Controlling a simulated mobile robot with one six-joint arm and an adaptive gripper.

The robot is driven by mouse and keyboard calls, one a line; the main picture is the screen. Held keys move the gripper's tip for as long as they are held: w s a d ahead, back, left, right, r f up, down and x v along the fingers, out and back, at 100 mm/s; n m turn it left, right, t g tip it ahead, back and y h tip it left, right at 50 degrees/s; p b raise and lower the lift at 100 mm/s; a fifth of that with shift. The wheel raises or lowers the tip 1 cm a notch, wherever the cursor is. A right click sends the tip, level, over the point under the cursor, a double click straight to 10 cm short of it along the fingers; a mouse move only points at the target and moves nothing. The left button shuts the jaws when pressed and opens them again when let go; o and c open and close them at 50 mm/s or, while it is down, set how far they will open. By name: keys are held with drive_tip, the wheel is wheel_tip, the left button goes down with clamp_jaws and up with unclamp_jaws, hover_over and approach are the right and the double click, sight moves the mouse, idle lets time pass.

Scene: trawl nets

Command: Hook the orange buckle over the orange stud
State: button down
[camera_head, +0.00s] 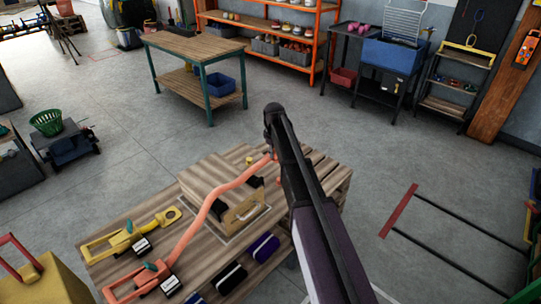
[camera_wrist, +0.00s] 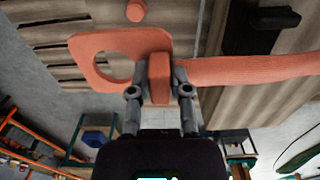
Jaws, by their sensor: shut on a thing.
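The orange buckle (camera_wrist: 90,48) is a flat plate with a large round hole, in the wrist view. My gripper (camera_wrist: 160,85) is shut on the buckle's thick end, where the orange strap (camera_wrist: 250,68) leaves to the right. The orange stud (camera_wrist: 136,11) shows at the top edge of the wrist view, outside the hole and past the buckle's rim; a gap shows between them.
A wooden box (camera_head: 205,175) with a brass handle stands on the slatted pallet (camera_head: 190,240). A yellow strap set (camera_head: 118,240) lies at its left, and dark rolled straps (camera_head: 263,247) lie in front. A black block (camera_wrist: 262,25) shows right of the stud.

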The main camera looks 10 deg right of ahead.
sight(274, 190)
drive_tip(key=shift+f+b, duration=8.45)
drive_tip(key=shift+f, duration=0.3)
drive_tip(key=shift+c, duration=2.4)
unclamp_jaws()
drive_tip(key=shift+r, duration=0.1)
wheel_tip(274, 190, up, 2)
drive_tip(key=shift+w+p, duration=0.1)
drive_tip(key=shift+p, duration=1.05)
drive_tip(key=s+r+m+p, duration=0.3)
drive_tip(key=s, duration=1.1)
drive_tip(key=s+a+r+m+p, duration=0.1)
drive_tip(key=s+r+m+p, duration=0.3)
drive_tip(key=s, duration=1.1)
drive_tip(key=shift+r, duration=0.3)
